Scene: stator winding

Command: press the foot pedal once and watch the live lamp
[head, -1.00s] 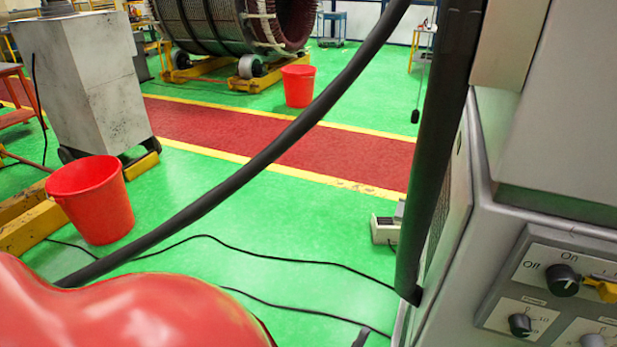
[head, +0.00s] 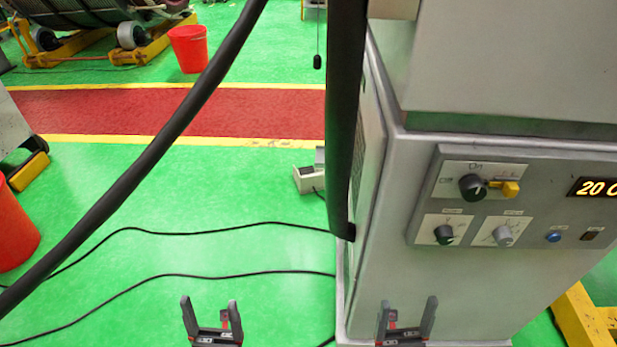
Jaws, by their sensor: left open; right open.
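A grey machine cabinet (head: 450,290) fills the right side of the head view. Its panel has a black knob (head: 472,187) with a yellow tab, two smaller knobs, a blue round button or lamp (head: 553,237) and a small dark brown piece (head: 590,235). I cannot tell which one is the live lamp. A small whitish box with a grey top (head: 308,180) sits on the floor left of the cabinet; it may be the foot pedal. My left gripper (head: 211,308) is open and empty over the green floor. My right gripper (head: 408,310) is open and empty before the cabinet's lower front.
A yellow display (head: 597,188) is cut off at the right edge. A thick black hose (head: 175,125) crosses the view. Thin black cables (head: 170,276) lie on the green floor. Red buckets stand at left (head: 12,225) and at the back (head: 188,50). A yellow frame (head: 585,318) is at lower right.

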